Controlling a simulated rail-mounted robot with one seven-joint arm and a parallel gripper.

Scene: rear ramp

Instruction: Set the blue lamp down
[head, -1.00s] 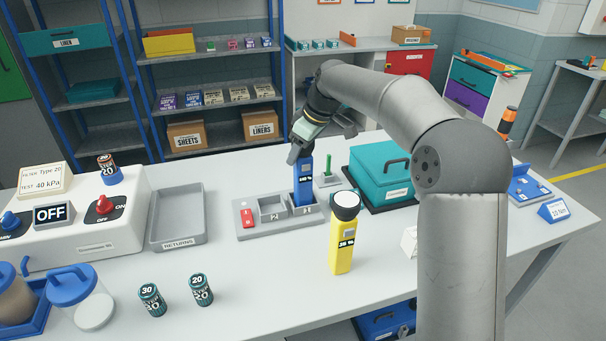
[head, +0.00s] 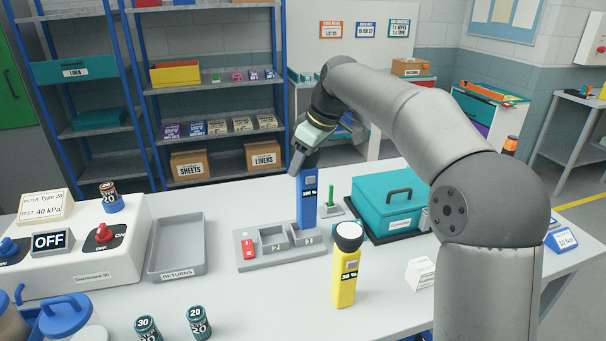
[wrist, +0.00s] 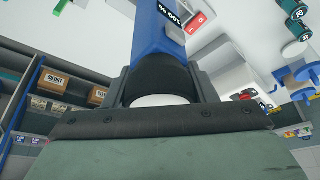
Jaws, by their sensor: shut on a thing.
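My gripper (head: 303,150) is shut on the head of the blue lamp (head: 307,205) and holds it upright. In the wrist view the blue lamp (wrist: 158,30) runs away from the jaws, with its dark head between them. A "100 %" display shows on its side. Its lower end is at or just above the right slot of the grey holder (head: 250,263); I cannot tell whether any of it is inside. The left slot is empty. A yellow lamp (head: 345,285), reading about 35 %, stands upright on the table in front of the holder.
A grey returns tray (head: 160,270) lies left of the holder, beside the white switch unit (head: 100,260). A teal case (head: 370,215) stands to the right. Two small canisters (head: 199,322) stand in front.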

